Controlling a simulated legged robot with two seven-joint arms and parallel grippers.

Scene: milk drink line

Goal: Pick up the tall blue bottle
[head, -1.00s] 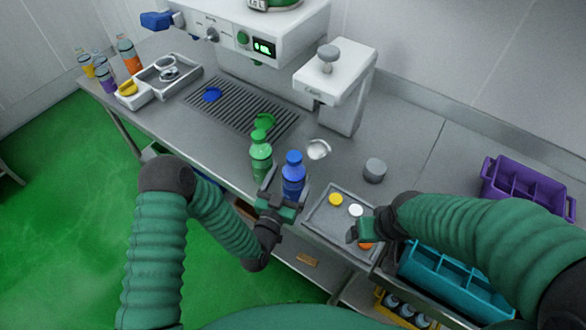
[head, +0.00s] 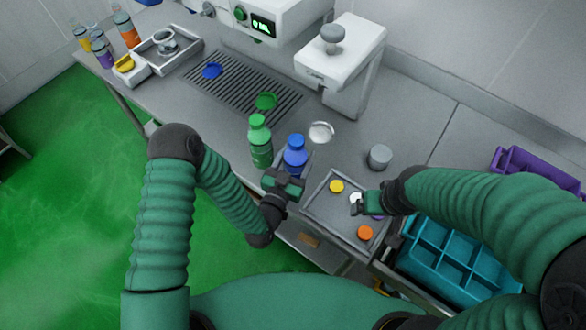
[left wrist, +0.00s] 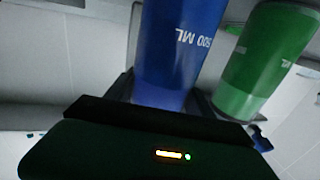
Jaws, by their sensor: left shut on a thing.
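The blue bottle (head: 295,155) stands upright near the front edge of the counter, just left of the grey tray. It has a blue cap. My left gripper (head: 291,178) is shut around its lower part. The left wrist view shows the blue bottle (left wrist: 172,50) between the fingers, with "500 ML" lettering on it. I cannot tell whether its base touches the counter. My right gripper (head: 361,203) is over the grey tray by a white cap; its fingers are too small to read.
A green bottle (head: 260,142) stands close on the left of the blue one. The grey tray (head: 318,209) holds yellow, white and orange caps. A metal cylinder (head: 379,157), a machine (head: 340,60), a teal crate (head: 447,262) and a purple crate (head: 515,158) are around.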

